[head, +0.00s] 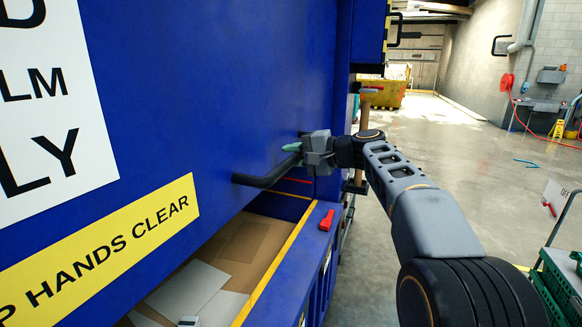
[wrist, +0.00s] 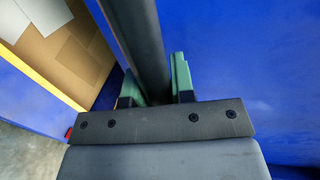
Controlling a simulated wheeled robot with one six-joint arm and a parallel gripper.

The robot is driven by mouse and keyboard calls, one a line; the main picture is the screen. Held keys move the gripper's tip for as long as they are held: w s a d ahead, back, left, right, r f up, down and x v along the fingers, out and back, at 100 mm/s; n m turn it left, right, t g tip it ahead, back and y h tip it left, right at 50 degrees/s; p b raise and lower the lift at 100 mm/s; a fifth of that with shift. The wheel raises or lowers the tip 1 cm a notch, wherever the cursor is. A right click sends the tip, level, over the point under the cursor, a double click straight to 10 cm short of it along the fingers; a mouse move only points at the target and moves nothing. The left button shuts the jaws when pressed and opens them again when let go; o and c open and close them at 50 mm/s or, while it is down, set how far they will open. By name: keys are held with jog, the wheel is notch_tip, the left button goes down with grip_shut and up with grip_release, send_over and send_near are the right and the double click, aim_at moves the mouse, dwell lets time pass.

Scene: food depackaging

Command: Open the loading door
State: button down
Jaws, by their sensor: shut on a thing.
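The loading door (head: 215,110) is a large blue panel with a white sign and a yellow "hands clear" label. It stands raised, with an opening under it. A black bar handle (head: 265,178) sticks out near its lower right part. My gripper (head: 296,147) is at the right end of this handle. In the wrist view, the green fingers of my gripper (wrist: 155,88) lie on both sides of the black handle (wrist: 138,40), shut on it. The exact contact at the fingertips is partly hidden.
Cardboard and pale sheets (head: 200,285) lie inside the opening. A yellow-edged blue sill (head: 290,262) carries a small red object (head: 327,220). A green crate (head: 560,285) stands at the lower right. A yellow skip (head: 388,93) is farther back. The grey floor right of the machine is mostly free.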

jog(key=shift+r, duration=1.1)
jog(key=c, duration=1)
grip_release()
jog(key=shift+f, duration=0.15)
jog(key=shift+d, duration=0.1)
jog(key=shift+s+d, duration=0.15)
jog(key=shift+d, duration=0.15)
jog(key=b+v, duration=0.2)
jog(key=v, duration=1.1)
jog(key=shift+b, duration=0.35)
